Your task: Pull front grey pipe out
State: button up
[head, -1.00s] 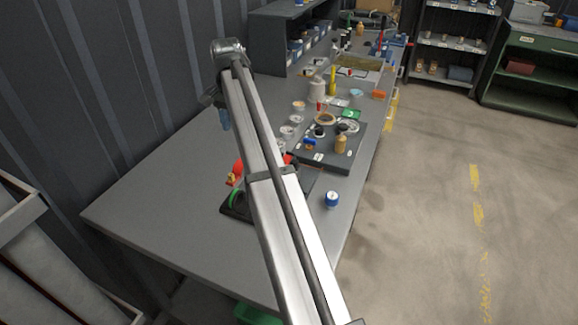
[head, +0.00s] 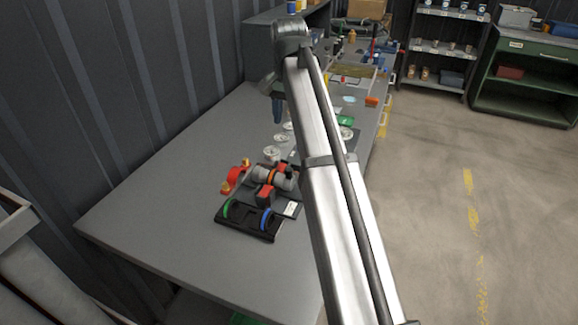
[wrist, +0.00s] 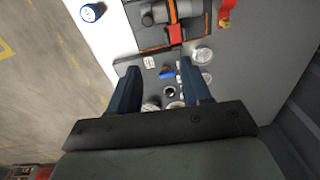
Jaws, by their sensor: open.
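The fire pump (head: 268,190) sits on the grey bench in the head view, with red and black parts. A grey pipe with an orange band (head: 272,175) lies across it. I cannot tell if this is the front pipe. The grey pipe also shows at the top of the wrist view (wrist: 160,12), partly cut off by the frame edge. My gripper (wrist: 160,68) is open and empty, its two dark blue fingers spread above the bench beside the pump. In the head view my gripper (head: 277,110) hangs beyond the pump, partly hidden by my arm.
A black tray (head: 240,228) with green and blue rings lies at the pump's near side. Pale round parts (head: 272,153) stand behind the pump. A red part with brass ends (head: 233,180) lies left. The bench's near left is clear.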

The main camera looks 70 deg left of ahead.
aim_at(290, 169)
jog(key=f+n, duration=0.1)
jog(key=f, duration=0.3)
jog(key=d+f+n, duration=0.1)
jog(key=f, duration=0.4)
jog(key=d+f+n, duration=0.1)
jog(key=f, duration=0.4)
jog(key=shift+s+d+f+h, duration=0.15)
jog(key=shift+s+f+h, duration=0.05)
jog(key=shift+s+h, duration=0.15)
grip_shut()
dwell(0.4)
